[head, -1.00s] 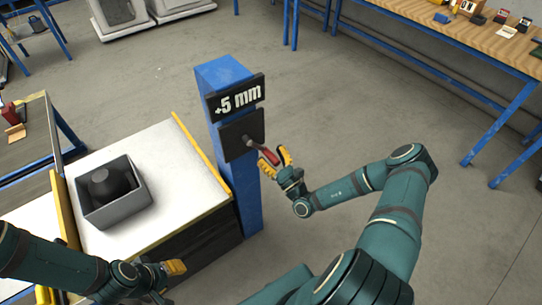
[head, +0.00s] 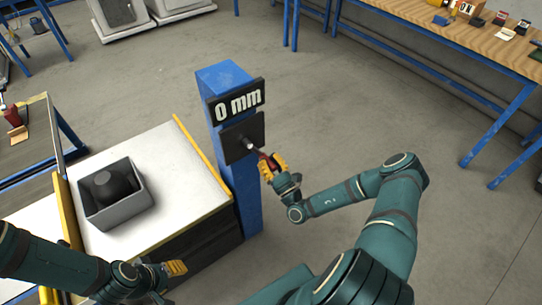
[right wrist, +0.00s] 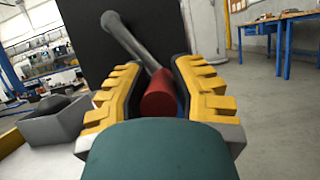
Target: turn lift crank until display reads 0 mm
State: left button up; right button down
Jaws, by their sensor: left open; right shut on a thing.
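The display (head: 239,101) on the blue post (head: 228,77) reads "0 mm". Below it is a black plate (head: 235,145) with the lift crank (head: 251,147) coming out of it. In the right wrist view the crank's grey arm (right wrist: 130,42) runs down to its red handle (right wrist: 160,94). My right gripper (head: 268,165) is shut on the red handle, which sits between its yellow fingers (right wrist: 158,90). My left gripper (head: 177,268) is open and empty, in front of the white-topped lift table (head: 180,160).
A grey bin (head: 129,207) with a dark rounded object (head: 108,186) stands on the white top. A wooden workbench (head: 500,40) with small items is at the back right. The floor right of the post is clear.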

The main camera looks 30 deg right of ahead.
jog(key=shift+a+f+m+h+p, duration=0.25)
jog(key=shift+a+m+h+p, duration=0.25)
jog(key=shift+m, duration=0.8)
jog(key=c, duration=0.7)
grip_release()
jog(key=shift+a, duration=0.1)
jog(key=shift+c, duration=0.2)
jog(key=v, duration=1.2)
jog(key=shift+a, duration=0.1)
